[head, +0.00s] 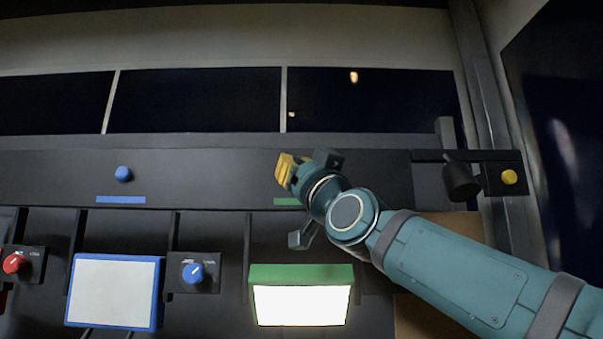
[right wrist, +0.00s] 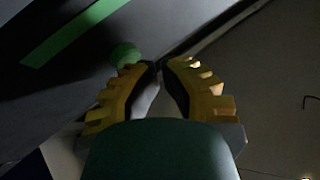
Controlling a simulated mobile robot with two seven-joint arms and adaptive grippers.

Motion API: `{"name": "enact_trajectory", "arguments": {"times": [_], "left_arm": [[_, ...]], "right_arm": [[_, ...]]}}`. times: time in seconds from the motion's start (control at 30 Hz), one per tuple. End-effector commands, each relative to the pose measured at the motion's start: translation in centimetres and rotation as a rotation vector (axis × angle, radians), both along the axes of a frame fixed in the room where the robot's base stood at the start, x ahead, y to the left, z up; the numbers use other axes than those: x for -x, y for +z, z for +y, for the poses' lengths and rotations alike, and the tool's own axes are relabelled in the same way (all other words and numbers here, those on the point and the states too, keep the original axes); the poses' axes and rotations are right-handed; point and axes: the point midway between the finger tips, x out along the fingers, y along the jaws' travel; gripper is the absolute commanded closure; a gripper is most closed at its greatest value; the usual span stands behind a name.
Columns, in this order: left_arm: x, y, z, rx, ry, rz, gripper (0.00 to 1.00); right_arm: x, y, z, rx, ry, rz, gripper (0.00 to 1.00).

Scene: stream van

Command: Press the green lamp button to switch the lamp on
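The green lamp button (right wrist: 124,54) shows in the right wrist view as a round knob on the dark panel, close by the tip of the left finger; I cannot tell whether they touch. In the head view my right gripper hides it. My right gripper (head: 286,168) has its yellow fingertips together with nothing between them, also in the right wrist view (right wrist: 160,66). A green strip (right wrist: 68,38) marks the panel beside the button. The green-topped lamp (head: 301,304) below glows bright white. My left gripper is not in view.
A blue button (head: 123,174) with a blue strip is at left on the panel. Below are a red knob (head: 14,264), a blue knob (head: 193,273) and a blue-framed unlit panel (head: 114,291). A black fixture with a yellow knob (head: 509,177) is at right.

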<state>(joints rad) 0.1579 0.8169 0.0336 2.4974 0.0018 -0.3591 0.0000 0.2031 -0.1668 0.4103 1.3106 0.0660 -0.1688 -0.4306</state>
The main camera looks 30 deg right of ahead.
Motion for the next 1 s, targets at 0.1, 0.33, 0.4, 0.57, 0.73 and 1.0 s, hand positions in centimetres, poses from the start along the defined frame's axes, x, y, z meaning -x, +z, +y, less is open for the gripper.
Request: {"name": "enact_trajectory", "arguments": {"times": [0.1,0.33,0.4,0.57,0.73,1.0], "left_arm": [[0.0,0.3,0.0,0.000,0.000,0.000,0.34],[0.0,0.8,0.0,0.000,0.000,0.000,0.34],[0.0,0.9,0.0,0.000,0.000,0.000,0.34],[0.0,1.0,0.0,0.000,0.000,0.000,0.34],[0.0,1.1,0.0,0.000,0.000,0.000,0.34],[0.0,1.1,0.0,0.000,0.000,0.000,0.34]], "right_arm": [[0.8,0.2,0.4,0.000,0.000,-0.001,1.00],[2.6,0.2,1.6,0.002,-0.001,-0.002,1.00],[3.2,0.2,1.8,0.001,-0.002,-0.003,1.00],[4.4,0.2,2.6,0.002,-0.001,-0.002,1.00],[5.1,0.1,3.1,0.001,-0.001,-0.001,1.00],[5.1,0.0,3.1,0.000,0.000,-0.001,1.00]]}}
